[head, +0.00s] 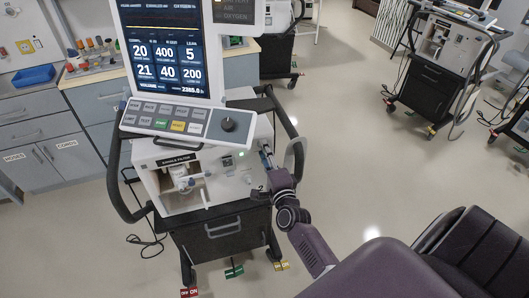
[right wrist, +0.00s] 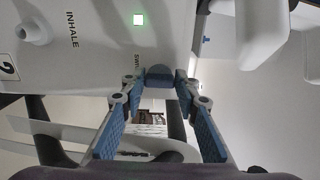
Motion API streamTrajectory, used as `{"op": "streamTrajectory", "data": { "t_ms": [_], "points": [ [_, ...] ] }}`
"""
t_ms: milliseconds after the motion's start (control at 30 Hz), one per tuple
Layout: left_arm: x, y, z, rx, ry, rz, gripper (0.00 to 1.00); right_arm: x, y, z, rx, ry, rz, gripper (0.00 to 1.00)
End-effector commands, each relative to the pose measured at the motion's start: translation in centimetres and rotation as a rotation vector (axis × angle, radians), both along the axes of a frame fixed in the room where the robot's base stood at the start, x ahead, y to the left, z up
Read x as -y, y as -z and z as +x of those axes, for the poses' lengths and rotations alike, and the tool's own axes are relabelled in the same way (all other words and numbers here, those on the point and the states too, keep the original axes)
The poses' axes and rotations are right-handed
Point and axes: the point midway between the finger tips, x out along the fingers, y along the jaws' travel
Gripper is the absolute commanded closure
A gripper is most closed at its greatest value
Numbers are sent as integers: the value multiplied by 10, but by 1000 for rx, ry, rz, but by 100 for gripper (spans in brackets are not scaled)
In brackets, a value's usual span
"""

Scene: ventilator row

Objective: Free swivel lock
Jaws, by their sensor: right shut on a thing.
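The ventilator (head: 205,195) stands in the middle of the head view, with its lit screen above and black handles at its sides. My right gripper (head: 268,156) reaches the right side of its white front. In the right wrist view, my right gripper (right wrist: 160,82) is shut on a small blue-grey knob, the swivel lock (right wrist: 160,72). A label starting "SWIV" is printed beside it, partly hidden. The fingertips hide the knob's sides, so I cannot tell its turn. My left gripper is not in view.
An "INHALE" port (right wrist: 35,28) and a green light (right wrist: 139,19) sit on the same panel. Coloured pedals, including a green one (head: 234,271), are at the ventilator's foot. A drawer counter (head: 40,140) stands left. Open floor (head: 370,150) lies right.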

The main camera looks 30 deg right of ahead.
Motion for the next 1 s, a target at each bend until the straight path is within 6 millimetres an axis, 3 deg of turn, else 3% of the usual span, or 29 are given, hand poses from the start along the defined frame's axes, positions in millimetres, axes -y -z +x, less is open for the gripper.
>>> {"op": "streamTrajectory", "data": {
  "t_ms": [200, 233, 367, 733, 1000],
  "points": [
    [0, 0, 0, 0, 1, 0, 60, 0, 1, 0, -2, 0, 4, 96],
    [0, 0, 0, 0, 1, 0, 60, 0, 1, 0, -1, 0, 3, 68],
    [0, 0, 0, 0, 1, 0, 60, 0, 1, 0, -1, 0, 2, 54],
    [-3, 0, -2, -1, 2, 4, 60, -2, 1, -5, -2, 0, 2, 54],
    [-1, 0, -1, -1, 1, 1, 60, -14, 2, -48, -4, 0, 1, 54]
  ]
}}
